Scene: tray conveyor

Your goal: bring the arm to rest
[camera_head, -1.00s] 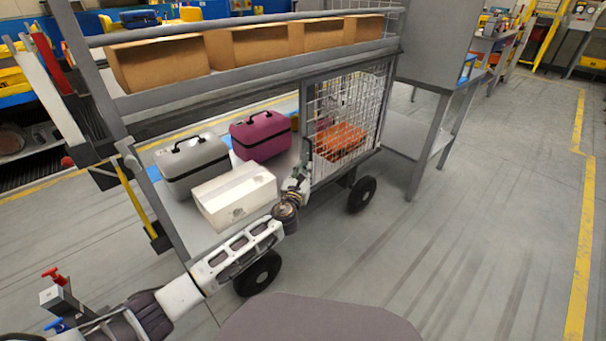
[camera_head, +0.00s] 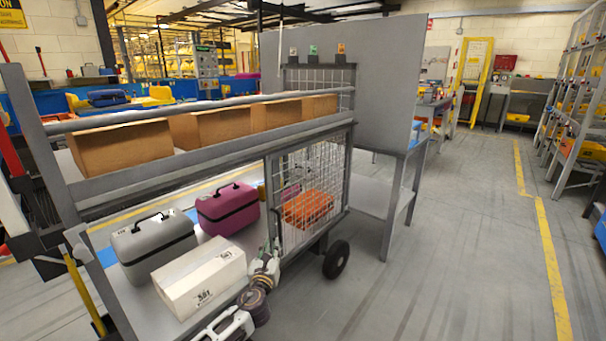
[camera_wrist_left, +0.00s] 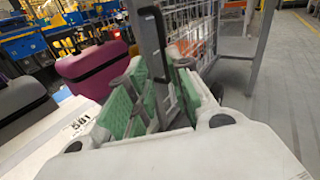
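My left gripper (camera_head: 268,256) is at the near left edge of the wire-mesh cage door (camera_head: 312,200), just right of the white box. In the left wrist view its green-padded fingers (camera_wrist_left: 162,98) stand apart, with a dark upright bar and handle (camera_wrist_left: 158,45) seen between and beyond them. I cannot tell whether they touch it. My left arm comes up from the bottom of the head view. My right gripper is not in view.
On the cart's lower deck are a grey case (camera_head: 152,246), a magenta case (camera_head: 228,209) and a white box (camera_head: 200,277). An orange item (camera_head: 307,208) lies behind the mesh. Cardboard boxes (camera_head: 120,147) line the upper shelf. Floor at right is clear.

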